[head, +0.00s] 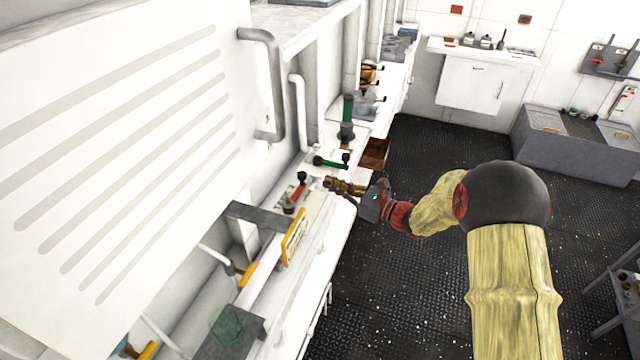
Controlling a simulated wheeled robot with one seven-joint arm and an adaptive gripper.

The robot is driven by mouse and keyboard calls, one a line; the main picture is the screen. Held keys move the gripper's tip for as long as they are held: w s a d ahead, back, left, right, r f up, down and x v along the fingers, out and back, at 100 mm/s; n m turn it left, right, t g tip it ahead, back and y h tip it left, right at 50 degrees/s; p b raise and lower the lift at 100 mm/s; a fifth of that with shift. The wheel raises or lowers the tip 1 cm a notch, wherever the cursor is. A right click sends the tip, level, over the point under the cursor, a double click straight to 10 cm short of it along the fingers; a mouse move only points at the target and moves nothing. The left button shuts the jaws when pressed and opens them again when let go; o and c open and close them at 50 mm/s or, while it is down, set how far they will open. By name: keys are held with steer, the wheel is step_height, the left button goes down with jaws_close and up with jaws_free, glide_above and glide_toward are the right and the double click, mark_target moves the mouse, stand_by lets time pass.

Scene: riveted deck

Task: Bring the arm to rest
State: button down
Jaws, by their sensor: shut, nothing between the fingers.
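My arm reaches in from the lower right of the head view, with a dark round joint and yellowish links. My gripper (332,184) is at its end, over the long white counter (316,235) on the left. Its fingers are shut and hold nothing. The fingertips point left, close to a red-handled lever (298,190) and a green-handled lever (332,163). I cannot tell whether they touch either one.
A green upright cylinder (348,112) and a brown open box (375,153) are beyond the gripper. A yellow-handled part (294,237) is nearer. A large white panel (110,130) fills the left. The dark deck floor (430,290) is clear around the arm. A shelf (618,300) stands at right.

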steer(key=v, duration=0.7)
steer(key=shift+w+d, duration=0.15)
steer(key=shift+d, duration=0.45)
steer(key=s+a+f+n+g+h, duration=0.1)
steer(key=s+a+f+n+g, duration=0.1)
steer(key=s+f+n+g, duration=0.55)
steer(key=s+d+n+g+h+b, duration=0.15)
steer(key=s+n+h, duration=0.35)
steer(key=s, duration=0.9)
steer(key=s+d+r+n+t+h+b, duration=0.2)
steer(key=s+d+r+n+h+b, duration=0.2)
steer(key=s+d+r+n, duration=0.1)
steer(key=s+d+r+n+t+h+b, duration=0.2)
steer(key=s+d+r+n+h+b, duration=0.2)
steer(key=s, duration=0.6)
steer(key=shift+d+r+n+t, duration=0.4)
steer(key=shift+d+r+n, duration=0.5)
steer(key=shift+n, duration=0.75)
